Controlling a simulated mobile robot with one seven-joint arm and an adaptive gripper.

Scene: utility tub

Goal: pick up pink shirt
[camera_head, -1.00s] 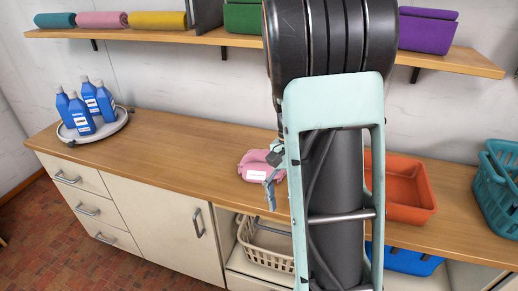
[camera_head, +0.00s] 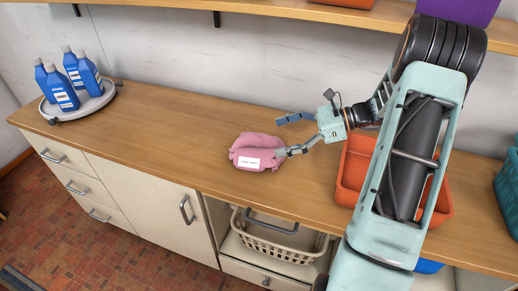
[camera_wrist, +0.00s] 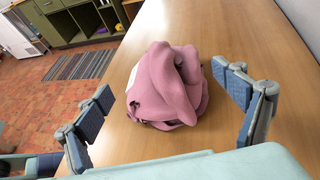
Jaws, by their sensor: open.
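The pink shirt (camera_head: 258,150) is a folded bundle with a white label, lying on the wooden counter. In the wrist view the pink shirt (camera_wrist: 170,85) sits ahead of my gripper, between the lines of the two fingers. My gripper (camera_head: 287,135) is open and empty, just right of the shirt, with one finger further back and the other close to the shirt's right side. In the wrist view my gripper (camera_wrist: 165,120) shows both blue-padded fingers spread wide. I cannot tell whether the nearer finger touches the shirt.
An orange bin (camera_head: 351,171) stands on the counter to the right, partly behind my arm. A round tray (camera_head: 79,109) with several blue bottles is at the left. A beige basket (camera_head: 276,236) sits in the open shelf below. The counter left of the shirt is clear.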

